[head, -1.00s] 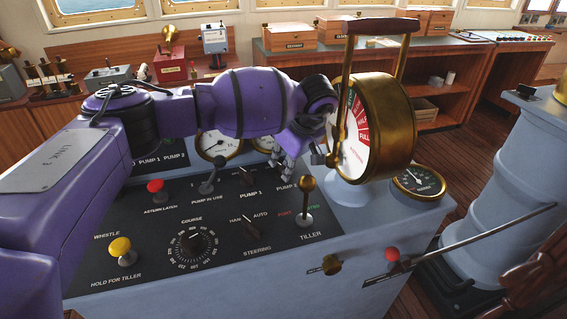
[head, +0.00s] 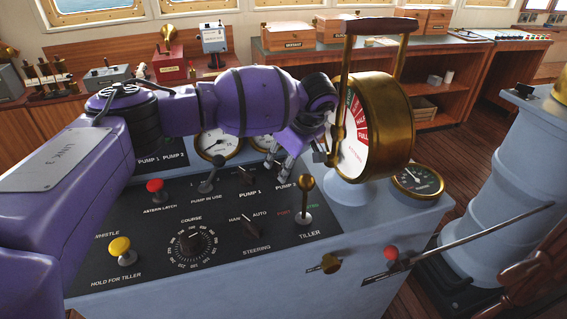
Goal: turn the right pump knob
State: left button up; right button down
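The console panel (head: 140,210) has a Pump 1 knob (head: 245,174), a small dark pointer above its label. The Pump 2 label (head: 284,186) is to its right, partly behind the tiller lever. The right pump knob above that label is hidden by my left gripper (head: 278,165). This gripper points down at that spot, with its two metal fingers visibly apart. I cannot tell whether they touch the knob. My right gripper is not in view.
The brass engine telegraph (head: 388,130) stands just right of the gripper. The tiller lever (head: 306,198) rises close in front. A pump-in-use lever (head: 210,175) and gauge (head: 217,144) are to the left. A steering knob (head: 251,225) is nearer.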

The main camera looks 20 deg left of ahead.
pick_arm(q)
jog(key=shift+r, duration=0.1)
notch_tip(320, 180, up, 10)
dwell(0.4)
jog(key=shift+f, duration=0.2)
